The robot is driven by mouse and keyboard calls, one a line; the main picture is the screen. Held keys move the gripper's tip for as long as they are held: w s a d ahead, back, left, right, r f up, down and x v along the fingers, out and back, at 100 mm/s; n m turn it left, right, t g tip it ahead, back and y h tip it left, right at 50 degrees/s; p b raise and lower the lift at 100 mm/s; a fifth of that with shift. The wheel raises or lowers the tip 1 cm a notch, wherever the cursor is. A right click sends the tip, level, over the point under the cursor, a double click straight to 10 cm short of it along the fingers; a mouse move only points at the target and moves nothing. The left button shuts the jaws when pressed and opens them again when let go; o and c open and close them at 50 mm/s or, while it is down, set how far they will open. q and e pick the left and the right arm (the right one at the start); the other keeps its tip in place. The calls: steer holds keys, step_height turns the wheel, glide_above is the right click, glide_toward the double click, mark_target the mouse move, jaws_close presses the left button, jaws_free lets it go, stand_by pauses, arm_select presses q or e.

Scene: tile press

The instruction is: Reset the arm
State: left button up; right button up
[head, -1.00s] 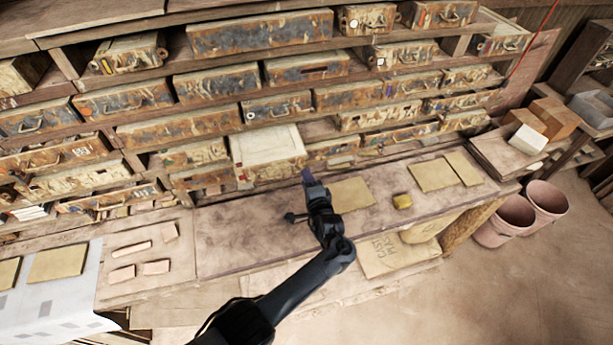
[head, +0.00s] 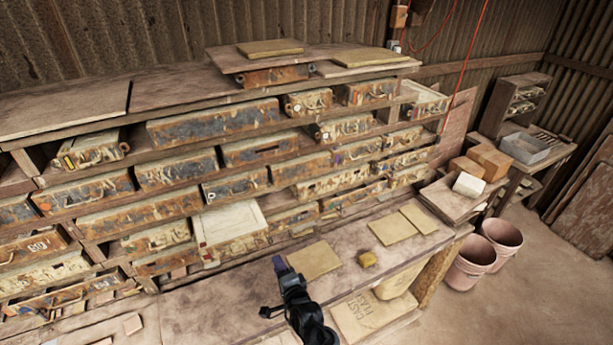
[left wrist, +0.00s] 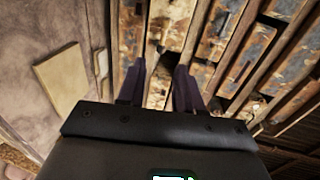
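My left gripper (head: 280,266) is above the near edge of the workbench (head: 210,301), in front of the drawer rack. In the left wrist view its two dark fingers (left wrist: 159,88) stand apart with nothing between them, so it is open and empty. In that view the fingers point toward the drawers, with a tan square tile (left wrist: 62,78) on the bench at the left. In the head view this tile (head: 313,260) lies just right of the gripper. My right gripper is not in view.
A rack of rusty drawers (head: 212,122) fills the back, with one pale drawer (head: 229,228) pulled out. Buckets (head: 470,262) stand on the floor at right.

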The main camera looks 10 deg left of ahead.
arm_select(q)
steer(key=s+f+n+g+h, duration=0.5)
steer(key=s+f+n+h, duration=0.2)
steer(key=s+f, duration=0.55)
steer(key=s+a+r+g, duration=0.1)
steer(key=s+r, duration=0.3)
steer(key=s, duration=0.5)
steer(key=s+a+r+n+g+h, duration=0.1)
steer(key=s+r, duration=0.4)
steer(key=s, duration=0.5)
steer(key=s+a+r+n+g+h, duration=0.1)
steer(key=s+a+r+g, duration=0.1)
steer(key=s, duration=0.7)
step_height(320, 180, up, 2)
steer(key=shift+s+a+r, duration=0.2)
steer(key=shift+a+r, duration=0.05)
steer(key=shift+a, duration=0.65)
